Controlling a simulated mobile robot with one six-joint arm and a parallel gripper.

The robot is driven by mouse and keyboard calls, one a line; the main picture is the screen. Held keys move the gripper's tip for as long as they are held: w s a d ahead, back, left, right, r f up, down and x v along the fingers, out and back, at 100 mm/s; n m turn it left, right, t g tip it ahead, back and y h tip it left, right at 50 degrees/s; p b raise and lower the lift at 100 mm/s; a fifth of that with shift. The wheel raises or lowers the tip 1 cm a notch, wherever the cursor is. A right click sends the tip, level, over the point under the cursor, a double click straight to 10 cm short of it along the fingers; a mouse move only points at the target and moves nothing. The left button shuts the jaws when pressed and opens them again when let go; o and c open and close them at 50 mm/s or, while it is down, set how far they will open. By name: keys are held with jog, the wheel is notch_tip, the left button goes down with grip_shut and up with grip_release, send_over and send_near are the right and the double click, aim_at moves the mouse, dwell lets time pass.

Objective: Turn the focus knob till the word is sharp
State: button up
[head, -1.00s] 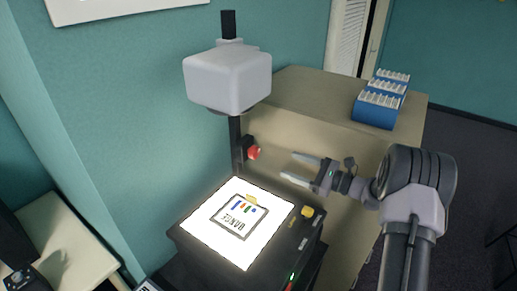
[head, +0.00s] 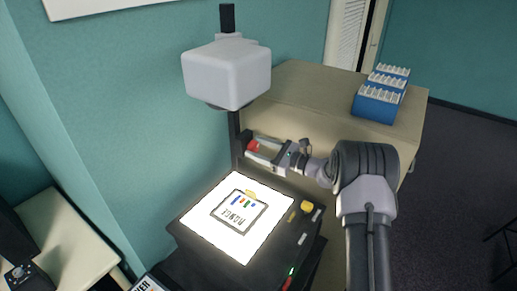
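The red focus knob (head: 253,146) sits on the dark post of an overhead projector, under its pale head (head: 227,74). My gripper (head: 256,149) reaches in from the right with its two fingers on either side of the knob. The fingers look as wide apart as before, and I cannot see clear contact. On the projector's bright stage (head: 208,245) lies a framed slide (head: 238,211) with coloured bars and an upside-down word, too small to judge for sharpness. The projected picture is not in view.
A yellow knob (head: 307,207) and small switches are on the projector's right edge. A beige cabinet (head: 310,95) stands behind my arm, with blue racks (head: 378,98) on top. A pale table (head: 60,245) is at lower left. Open floor lies at right.

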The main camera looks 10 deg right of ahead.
jog(key=c, duration=1)
jog(key=m, duration=0.5)
jog(key=shift+m+p, duration=0.3)
jog(key=shift+m, duration=0.1)
jog(key=o, duration=1.4)
jog(key=shift+d, duration=0.1)
jog(key=v, duration=1.7)
jog(key=shift+s+f, duration=0.2)
jog(key=shift+f, duration=0.1)
